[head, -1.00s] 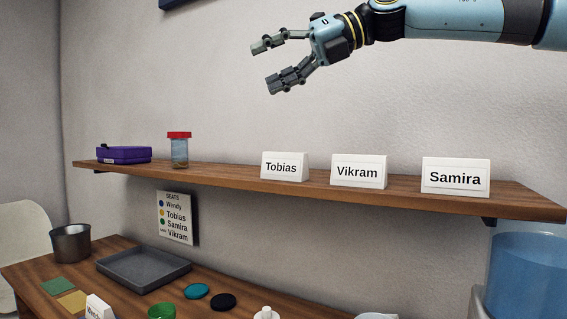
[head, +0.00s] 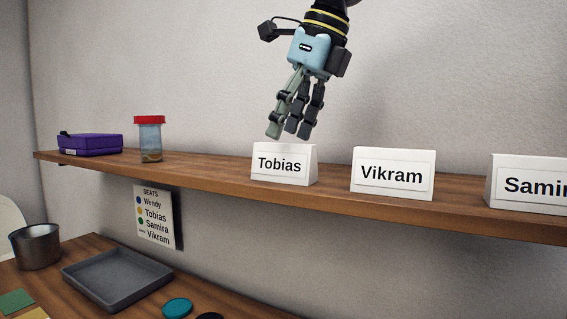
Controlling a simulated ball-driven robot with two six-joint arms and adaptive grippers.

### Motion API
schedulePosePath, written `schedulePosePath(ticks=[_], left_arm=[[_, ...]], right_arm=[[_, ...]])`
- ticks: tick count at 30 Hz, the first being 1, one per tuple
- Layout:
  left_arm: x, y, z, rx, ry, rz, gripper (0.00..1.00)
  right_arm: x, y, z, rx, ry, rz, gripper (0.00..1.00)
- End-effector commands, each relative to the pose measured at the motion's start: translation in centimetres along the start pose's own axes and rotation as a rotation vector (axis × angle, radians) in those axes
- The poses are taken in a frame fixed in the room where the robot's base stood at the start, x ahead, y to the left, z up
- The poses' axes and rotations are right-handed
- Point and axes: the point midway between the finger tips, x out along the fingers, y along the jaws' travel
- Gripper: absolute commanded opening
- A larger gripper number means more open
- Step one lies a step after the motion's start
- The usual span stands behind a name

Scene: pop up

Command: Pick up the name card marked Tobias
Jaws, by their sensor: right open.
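The white Tobias name card (head: 281,165) stands upright on the wooden wall shelf, its black lettering facing me. My right gripper (head: 292,133) hangs just above it, fingers pointing down, open and empty. The fingertips look close to the card's top edge; I cannot tell the exact gap in depth. The Vikram card (head: 392,174) stands to its right, and the Samira card (head: 530,184) is cut off by the right picture edge. My left gripper is not in view.
The shelf (head: 215,175) also bears a purple box (head: 90,144) and a red-lidded jar (head: 150,138) at left. A seats list (head: 154,217) hangs below. The table beneath holds a grey tray (head: 117,275), a metal cup (head: 36,247) and a teal disc (head: 177,308).

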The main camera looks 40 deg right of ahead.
Motion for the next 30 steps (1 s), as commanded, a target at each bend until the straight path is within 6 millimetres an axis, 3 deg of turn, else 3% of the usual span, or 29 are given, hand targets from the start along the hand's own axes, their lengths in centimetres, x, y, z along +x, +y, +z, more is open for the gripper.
schedulePosePath(ticks=[9,30], left_arm=[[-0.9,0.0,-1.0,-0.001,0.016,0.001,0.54],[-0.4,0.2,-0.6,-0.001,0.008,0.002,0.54]], right_arm=[[4.0,-0.1,-0.5,0.0,0.002,0.002,0.59],[4.4,-0.1,-0.5,-0.001,-0.001,0.002,0.59]])
